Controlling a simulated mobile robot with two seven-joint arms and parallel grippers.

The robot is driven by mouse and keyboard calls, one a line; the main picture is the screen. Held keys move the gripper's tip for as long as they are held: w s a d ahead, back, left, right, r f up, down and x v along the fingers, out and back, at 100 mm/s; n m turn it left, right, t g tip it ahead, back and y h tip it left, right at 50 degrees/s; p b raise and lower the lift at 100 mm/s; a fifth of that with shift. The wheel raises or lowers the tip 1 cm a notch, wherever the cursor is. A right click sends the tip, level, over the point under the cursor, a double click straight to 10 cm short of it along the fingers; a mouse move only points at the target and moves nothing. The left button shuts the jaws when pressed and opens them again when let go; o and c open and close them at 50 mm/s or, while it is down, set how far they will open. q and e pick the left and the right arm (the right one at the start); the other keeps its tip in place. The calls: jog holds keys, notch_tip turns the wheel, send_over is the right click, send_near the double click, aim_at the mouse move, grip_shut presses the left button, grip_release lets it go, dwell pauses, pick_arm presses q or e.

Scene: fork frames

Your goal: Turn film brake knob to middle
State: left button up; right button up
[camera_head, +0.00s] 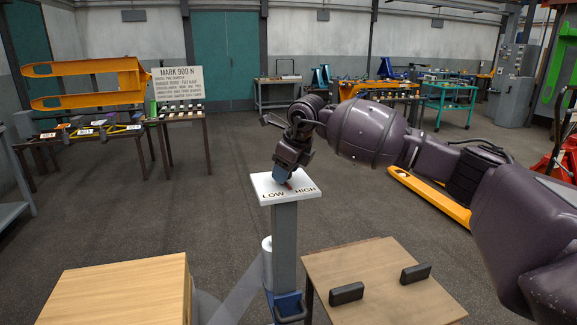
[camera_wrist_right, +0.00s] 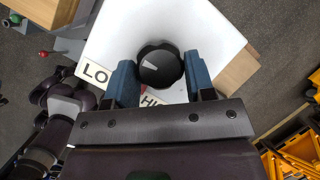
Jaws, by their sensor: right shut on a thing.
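The film brake knob (camera_wrist_right: 165,67) is black and round with a pale pointer mark. In the right wrist view the mark points left, toward the side of the LOW label (camera_wrist_right: 95,72). The knob sits on a white panel (camera_head: 263,188) marked LOW and HIGH, on top of a grey post (camera_head: 284,240). My right gripper (camera_wrist_right: 160,80) has its blue fingers on either side of the knob and is shut on it. In the head view the right gripper (camera_head: 283,178) reaches down onto the panel and hides the knob. The HIGH label is partly covered in the wrist view. My left gripper is not seen.
A wooden table (camera_head: 375,280) with two dark handles stands right of the post, and a wooden box (camera_head: 115,293) at lower left. Orange forks (camera_head: 85,68) and a MARK 900 N sign (camera_head: 179,84) are at back left. Open floor lies behind.

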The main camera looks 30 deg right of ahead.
dwell(0.5)
jog(key=o, duration=0.9)
jog(key=shift+s+r, duration=0.1)
jog(key=shift+r, duration=0.35)
jog(key=p+v, duration=0.1)
jog(key=v, duration=0.9)
jog(key=shift+s+f+p, duration=0.1)
jog(key=shift+s+p, duration=0.05)
jog(key=shift+p, duration=0.2)
jog(key=shift+f, duration=0.1)
